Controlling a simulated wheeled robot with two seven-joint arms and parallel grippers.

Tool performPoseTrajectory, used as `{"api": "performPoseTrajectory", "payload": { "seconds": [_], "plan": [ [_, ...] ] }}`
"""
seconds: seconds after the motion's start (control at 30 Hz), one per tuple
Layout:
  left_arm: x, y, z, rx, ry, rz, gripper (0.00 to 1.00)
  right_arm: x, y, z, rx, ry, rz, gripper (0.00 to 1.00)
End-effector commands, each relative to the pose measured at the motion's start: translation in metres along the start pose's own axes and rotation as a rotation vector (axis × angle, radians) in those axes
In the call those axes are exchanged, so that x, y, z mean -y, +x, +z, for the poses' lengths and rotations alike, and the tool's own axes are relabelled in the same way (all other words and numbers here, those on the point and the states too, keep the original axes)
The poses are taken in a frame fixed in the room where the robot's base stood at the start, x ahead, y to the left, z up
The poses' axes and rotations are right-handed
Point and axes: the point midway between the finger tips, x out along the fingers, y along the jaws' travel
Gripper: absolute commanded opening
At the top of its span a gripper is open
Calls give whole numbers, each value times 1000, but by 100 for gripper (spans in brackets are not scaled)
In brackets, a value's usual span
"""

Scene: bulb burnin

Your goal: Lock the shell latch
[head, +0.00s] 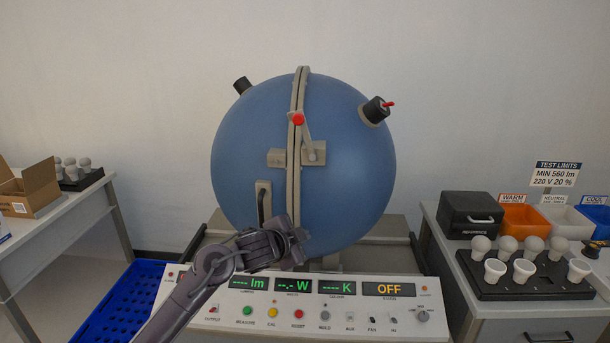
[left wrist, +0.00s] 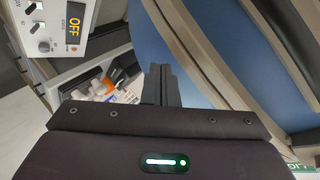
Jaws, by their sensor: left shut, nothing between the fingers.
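The big blue sphere (head: 345,180) stands closed behind the control panel, its two halves meeting at a grey flange seam (head: 296,150). The shell latch (head: 308,138) is a grey lever with a red knob (head: 298,119), pivoting on the right half; the lever leans up and left, with its knob at the seam. A grey catch block (head: 276,158) sits left of the seam. A black handle (head: 262,204) is on the left half. My left gripper (head: 297,250) is shut and empty, low in front of the sphere, below the latch. In the left wrist view its fingers (left wrist: 160,85) show together near the blue shell (left wrist: 200,45).
The control panel (head: 320,308) spans the front, its status reading OFF. The right table holds a bulb tray (head: 520,280), a black reference case (head: 470,213) and coloured bins (head: 525,222). A blue crate (head: 120,300) lies at lower left. Space before the latch is clear.

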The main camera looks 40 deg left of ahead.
Motion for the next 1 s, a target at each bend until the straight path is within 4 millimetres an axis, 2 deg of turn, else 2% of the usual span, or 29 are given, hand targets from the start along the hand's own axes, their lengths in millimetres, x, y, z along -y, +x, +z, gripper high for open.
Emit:
{"api": "performPoseTrajectory", "payload": {
  "seconds": [0.03,0.1,0.2,0.3,0.4,0.5,0.77,1.0],
  "plan": [
    [28,-27,-36,-48,89,-64,0,2,4,0,0,0,-3,17],
    [62,-66,-78,-99,204,-150,0,5,6,0,-1,0,-6,17],
    [102,-122,-127,-161,369,-272,0,9,8,-1,-2,0,-11,17],
    [125,-165,-158,-196,499,-364,0,12,10,-1,-2,0,-14,17],
    [135,-190,-174,-209,576,-416,0,11,10,-1,-2,0,-14,17],
    [138,-199,-180,-213,603,-434,0,11,10,-1,-1,0,-13,17],
    [138,-199,-180,-214,602,-433,0,6,10,0,0,-1,-8,17],
    [143,-186,-185,-215,599,-430,0,3,7,0,0,0,-3,17]
  ]
}}
